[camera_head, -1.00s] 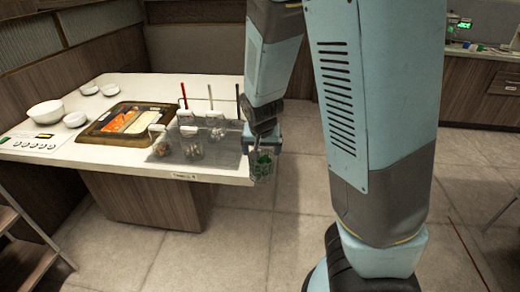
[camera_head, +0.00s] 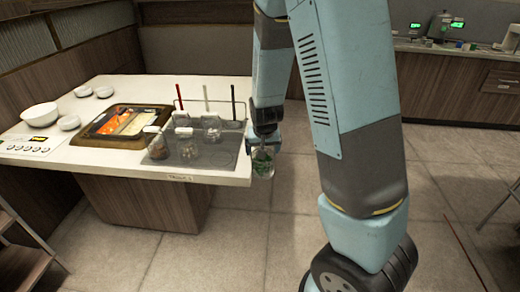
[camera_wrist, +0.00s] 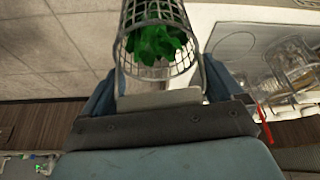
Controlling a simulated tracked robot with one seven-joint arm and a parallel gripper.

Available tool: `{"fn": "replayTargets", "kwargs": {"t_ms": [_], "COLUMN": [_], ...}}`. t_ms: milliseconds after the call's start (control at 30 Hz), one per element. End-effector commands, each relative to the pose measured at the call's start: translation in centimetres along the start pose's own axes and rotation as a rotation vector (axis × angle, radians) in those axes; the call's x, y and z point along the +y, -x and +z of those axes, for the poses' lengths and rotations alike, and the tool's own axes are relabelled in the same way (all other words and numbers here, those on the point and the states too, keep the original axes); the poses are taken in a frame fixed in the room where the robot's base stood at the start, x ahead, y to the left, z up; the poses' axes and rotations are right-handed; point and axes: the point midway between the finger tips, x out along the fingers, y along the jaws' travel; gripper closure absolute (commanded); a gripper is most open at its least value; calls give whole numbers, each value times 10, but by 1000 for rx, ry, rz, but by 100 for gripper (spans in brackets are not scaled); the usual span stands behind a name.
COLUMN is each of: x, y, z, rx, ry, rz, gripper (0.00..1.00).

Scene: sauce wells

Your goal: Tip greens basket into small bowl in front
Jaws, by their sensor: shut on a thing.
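The greens basket (camera_head: 263,163) is a small wire basket with green leaves in it. It hangs in the air just off the right end of the white table. My gripper (camera_head: 262,143) is shut on its handle, above the basket in the head view. In the wrist view the basket (camera_wrist: 159,40) shows its mesh and the leaves inside it. Small white bowls stand on the far left of the table: one (camera_head: 69,123) beside the large bowl and two (camera_head: 83,91) (camera_head: 104,92) farther back. I cannot tell which is meant. The basket is far from all of them.
The white table (camera_head: 215,89) bears a large white bowl (camera_head: 40,115), a framed food tray (camera_head: 97,137) and a dark panel (camera_head: 222,160). Several glass-like baskets (camera_head: 157,150) and upright rods stand there. Clear floor (camera_head: 240,240) lies in front.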

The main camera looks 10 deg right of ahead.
Motion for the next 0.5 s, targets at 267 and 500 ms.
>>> {"fn": "replayTargets", "kwargs": {"t_ms": [267,500], "x": [12,22], "y": [-31,-63], "z": [-20,-39], "rx": [0,0], "ry": [33,78], "rz": [-16,-35], "gripper": [43,43]}}
